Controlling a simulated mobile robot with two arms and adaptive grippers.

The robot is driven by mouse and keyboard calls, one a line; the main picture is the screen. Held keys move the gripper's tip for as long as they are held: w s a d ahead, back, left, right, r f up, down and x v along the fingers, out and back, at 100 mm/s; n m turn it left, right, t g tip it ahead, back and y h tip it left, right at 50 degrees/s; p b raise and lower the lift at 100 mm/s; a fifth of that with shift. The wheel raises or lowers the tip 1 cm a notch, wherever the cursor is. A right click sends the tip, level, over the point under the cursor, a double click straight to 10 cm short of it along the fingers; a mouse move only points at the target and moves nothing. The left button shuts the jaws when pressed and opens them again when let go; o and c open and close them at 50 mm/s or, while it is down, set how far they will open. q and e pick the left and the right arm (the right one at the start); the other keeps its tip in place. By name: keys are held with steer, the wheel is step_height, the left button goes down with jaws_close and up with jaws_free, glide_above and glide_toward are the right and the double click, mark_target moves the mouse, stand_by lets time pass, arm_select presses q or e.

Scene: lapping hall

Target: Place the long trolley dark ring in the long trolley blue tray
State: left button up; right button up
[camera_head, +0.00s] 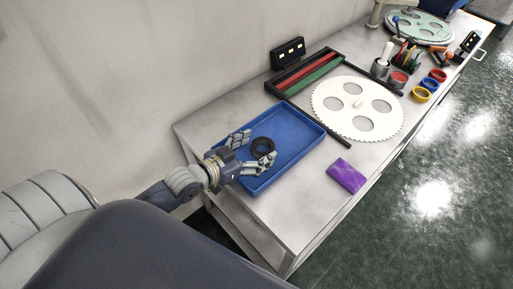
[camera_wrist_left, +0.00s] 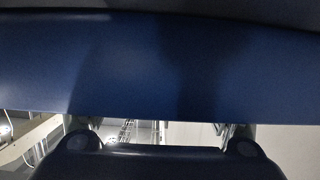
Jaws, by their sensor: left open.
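The dark ring (camera_head: 263,147) is in the blue tray (camera_head: 306,125), near its left part, and seems to rest on the tray floor. My left gripper (camera_head: 253,149) is open, with its fingers reaching over the tray's near-left side. One finger is behind the ring and one in front of it. The ring lies at the fingertips; whether a finger touches it I cannot tell. The left wrist view is mostly filled by dark blue surfaces, and neither ring nor tray can be made out there. My right gripper is not in view.
A white toothed disc (camera_head: 357,104) and a black frame with red and green bars (camera_head: 308,74) lie beyond the tray. A purple block (camera_head: 346,176) lies to its right. Cups and coloured rings (camera_head: 421,94) stand farther right. The trolley's near-right top is bare.

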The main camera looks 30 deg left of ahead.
arm_select(q)
steer(key=shift+v, duration=3.6)
